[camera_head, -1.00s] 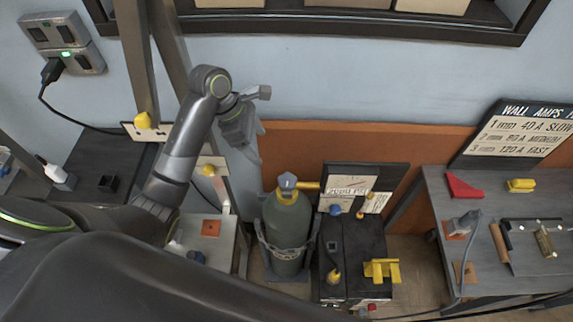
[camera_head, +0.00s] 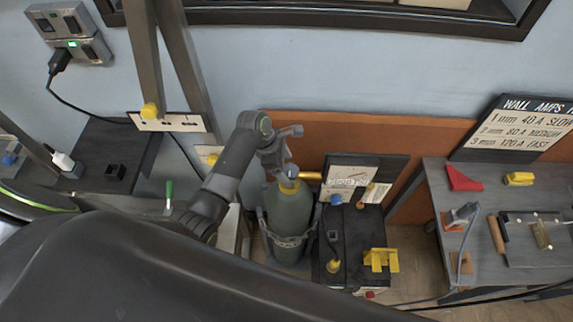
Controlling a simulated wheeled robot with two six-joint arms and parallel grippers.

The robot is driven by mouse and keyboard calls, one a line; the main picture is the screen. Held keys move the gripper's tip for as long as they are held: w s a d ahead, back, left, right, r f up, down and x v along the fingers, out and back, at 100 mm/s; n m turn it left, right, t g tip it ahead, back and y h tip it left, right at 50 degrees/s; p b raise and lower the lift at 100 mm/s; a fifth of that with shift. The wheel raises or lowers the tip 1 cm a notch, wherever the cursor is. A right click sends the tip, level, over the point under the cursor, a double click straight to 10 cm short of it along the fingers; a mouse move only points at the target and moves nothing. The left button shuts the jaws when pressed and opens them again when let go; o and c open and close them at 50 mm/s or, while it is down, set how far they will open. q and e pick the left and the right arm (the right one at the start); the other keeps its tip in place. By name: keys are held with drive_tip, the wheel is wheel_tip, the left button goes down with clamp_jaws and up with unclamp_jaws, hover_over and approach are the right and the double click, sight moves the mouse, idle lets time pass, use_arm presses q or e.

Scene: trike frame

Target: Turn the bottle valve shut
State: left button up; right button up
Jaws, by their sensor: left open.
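The gas bottle (camera_head: 288,212) is grey-green with a yellow collar and stands upright behind a chain. Its valve (camera_head: 289,175) is a grey piece on top, partly hidden by my left gripper. My left gripper (camera_head: 287,160) is open and has its fingers at the top of the bottle, close to the valve. I cannot tell whether they touch it or are around it. My right gripper is not in view.
A black welder box (camera_head: 350,232) with a yellow handle stands right of the bottle. A grey workbench (camera_head: 480,205) with a red wedge (camera_head: 463,179) and tools is at the right. A blue wall lies behind, with an amps sign (camera_head: 530,127).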

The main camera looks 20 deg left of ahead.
use_arm(q)
drive_tip(key=shift+d+f, duration=0.2)
drive_tip(key=shift+f, duration=0.3)
drive_tip(key=c, duration=1)
drive_tip(key=shift+w, duration=0.1)
